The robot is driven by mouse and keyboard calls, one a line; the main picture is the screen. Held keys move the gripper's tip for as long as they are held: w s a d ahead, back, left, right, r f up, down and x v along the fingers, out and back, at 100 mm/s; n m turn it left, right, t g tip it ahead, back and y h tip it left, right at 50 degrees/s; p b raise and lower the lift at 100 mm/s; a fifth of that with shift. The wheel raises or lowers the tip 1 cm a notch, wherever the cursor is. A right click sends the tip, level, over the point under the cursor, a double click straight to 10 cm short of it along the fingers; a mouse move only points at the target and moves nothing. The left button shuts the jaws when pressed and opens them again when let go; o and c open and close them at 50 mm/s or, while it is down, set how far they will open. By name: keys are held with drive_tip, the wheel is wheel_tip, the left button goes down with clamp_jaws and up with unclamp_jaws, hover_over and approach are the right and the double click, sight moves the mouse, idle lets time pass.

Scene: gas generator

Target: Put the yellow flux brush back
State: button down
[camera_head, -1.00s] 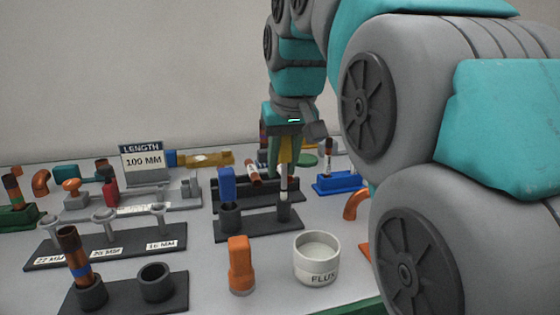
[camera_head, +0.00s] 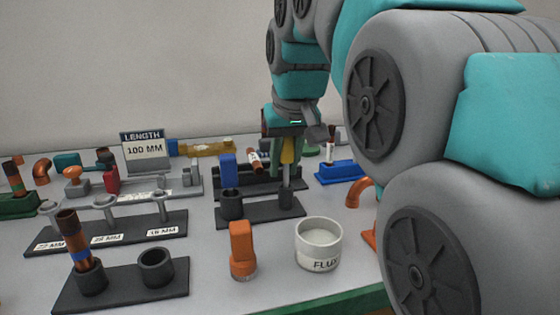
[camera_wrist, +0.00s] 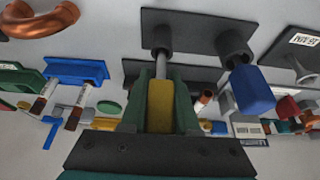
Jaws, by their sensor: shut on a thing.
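The yellow flux brush (camera_wrist: 160,105) is held between the green fingers of my gripper (camera_wrist: 160,100), its grey shaft pointing at a black cup of the two-cup holder (camera_wrist: 195,22). In the head view the brush (camera_head: 287,152) is upright in my gripper (camera_head: 287,168), above the right cup of the black holder (camera_head: 262,213). The shaft's lower end meets that cup and seems to be inside it; how deep is hidden. A blue-handled brush (camera_head: 228,172) stands in the left cup.
A white flux pot (camera_head: 319,245) and an orange-capped item (camera_head: 242,250) stand in front of the holder. A blue rack (camera_head: 338,171) is to the right. A rack with labelled posts (camera_head: 108,232) is to the left. A copper elbow (camera_head: 358,190) lies at right.

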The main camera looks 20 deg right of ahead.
drive_tip(key=shift+f, duration=0.25)
drive_tip(key=shift+f+b, duration=0.35)
drive_tip(key=shift+f, duration=0.25)
drive_tip(key=c, duration=0.6)
unclamp_jaws()
drive_tip(key=shift+r, duration=0.1)
